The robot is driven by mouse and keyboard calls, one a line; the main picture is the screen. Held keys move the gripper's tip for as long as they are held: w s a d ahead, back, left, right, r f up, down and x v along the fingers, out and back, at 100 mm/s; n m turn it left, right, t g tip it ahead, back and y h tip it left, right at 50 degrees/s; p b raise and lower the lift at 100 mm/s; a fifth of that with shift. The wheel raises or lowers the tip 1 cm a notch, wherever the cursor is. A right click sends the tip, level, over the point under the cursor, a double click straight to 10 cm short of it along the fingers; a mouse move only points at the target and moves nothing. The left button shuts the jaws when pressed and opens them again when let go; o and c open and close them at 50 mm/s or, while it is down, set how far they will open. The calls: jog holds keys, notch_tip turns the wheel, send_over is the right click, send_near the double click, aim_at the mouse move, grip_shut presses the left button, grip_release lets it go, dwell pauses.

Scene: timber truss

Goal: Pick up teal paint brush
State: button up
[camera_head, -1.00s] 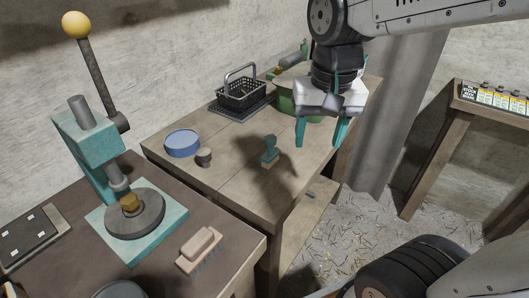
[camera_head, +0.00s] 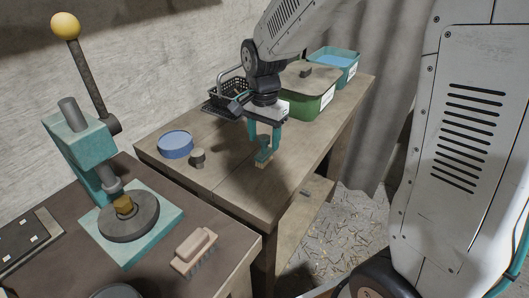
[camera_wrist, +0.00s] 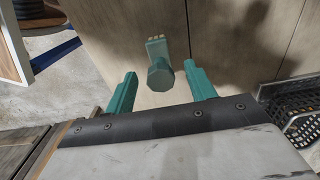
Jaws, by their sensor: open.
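The teal paint brush (camera_head: 263,151) stands on the wooden table, with its pale bristles down on the tabletop. My gripper (camera_head: 264,140) is directly above it, pointing down, with its teal fingers apart on either side of the brush's upper part. In the wrist view the brush (camera_wrist: 160,73) shows between and just beyond the two open fingertips (camera_wrist: 163,80), with clear space on both sides of it. The gripper is open and holds nothing.
A blue round tin (camera_head: 176,145) and a small grey-brown knob-like object (camera_head: 198,158) stand to the left. A black wire basket (camera_head: 224,98) and a green box (camera_head: 309,100) are behind. A press (camera_head: 128,215) and a pink-brown scrubbing brush (camera_head: 194,248) are on the nearer bench.

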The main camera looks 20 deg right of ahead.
aim_at(264, 146)
jog(key=shift+f, duration=1.95)
jog(key=c, duration=1.1)
jog(key=shift+o, duration=0.2)
jog(key=shift+w, duration=0.1)
jog(key=shift+r, duration=0.1)
notch_tip(264, 146, up, 4)
jog(key=shift+f, duration=0.15)
jog(key=s+a, duration=0.2)
jog(key=s, duration=0.5)
jog(key=s+a+r, duration=0.1)
jog(key=s+a, duration=0.1)
jog(key=s, duration=0.6)
jog(key=shift+s+a, duration=0.2)
jog(key=shift+a, duration=0.05)
jog(key=shift+o, duration=0.5)
